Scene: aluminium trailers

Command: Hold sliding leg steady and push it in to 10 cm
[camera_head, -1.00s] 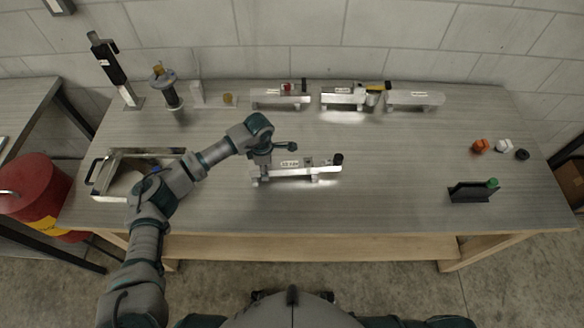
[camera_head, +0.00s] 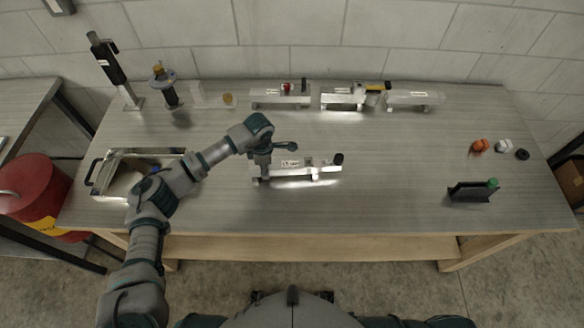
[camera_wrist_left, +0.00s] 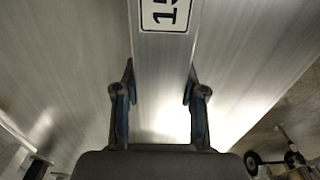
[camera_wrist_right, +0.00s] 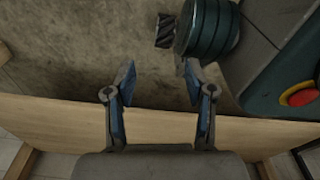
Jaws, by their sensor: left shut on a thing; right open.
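The sliding-leg assembly (camera_head: 300,171) lies near the middle of the bench, a bright metal bar with a white label on top and a black knob (camera_head: 338,159) at its right end. My left gripper (camera_head: 262,176) is at the left end of the bar. In the left wrist view my left gripper (camera_wrist_left: 160,110) is shut on the metal profile (camera_wrist_left: 162,70), one finger on each side, with part of a printed label beyond the fingers. My right gripper (camera_wrist_right: 160,85) is open and empty in the right wrist view, with the bench's wooden edge and floor behind it. It is not visible in the head view.
Several metal assemblies (camera_head: 280,97) stand along the back of the bench. A metal tray (camera_head: 115,168) is at the left. A black holder with a green knob (camera_head: 472,192) and orange, white and black caps (camera_head: 480,146) are at the right. The bench between is clear.

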